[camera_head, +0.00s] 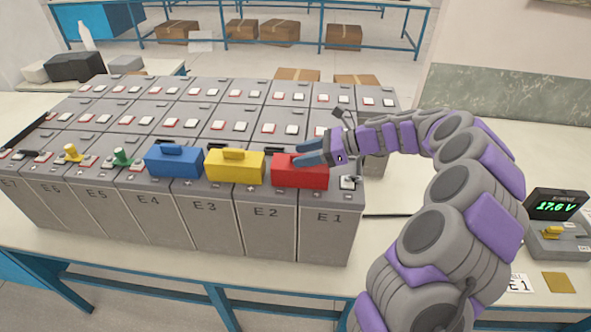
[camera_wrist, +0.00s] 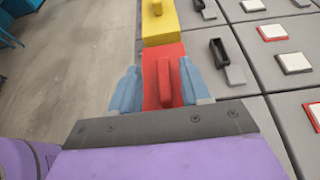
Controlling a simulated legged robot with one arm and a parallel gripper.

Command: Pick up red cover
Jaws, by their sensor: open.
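The red cover (camera_head: 300,172) sits on the front row of batteries, spanning E2 and E1. It also shows in the wrist view (camera_wrist: 151,66), with a raised red handle along its top. My gripper (camera_head: 312,152) is open at the red cover, coming from the right. In the wrist view its two blue fingers stand on either side of the handle, with my gripper (camera_wrist: 160,88) around it and a gap visible at least on the left. Part of the cover is hidden behind the fingers and the gripper body.
A yellow cover (camera_head: 235,167) sits directly left of the red one, and a blue cover (camera_head: 174,161) beyond it. Yellow (camera_head: 72,153) and green (camera_head: 122,157) clamps stand farther left. A voltage meter (camera_head: 556,206) reading 17.6 V stands at the right. Grey batteries with raised terminals fill the rows behind.

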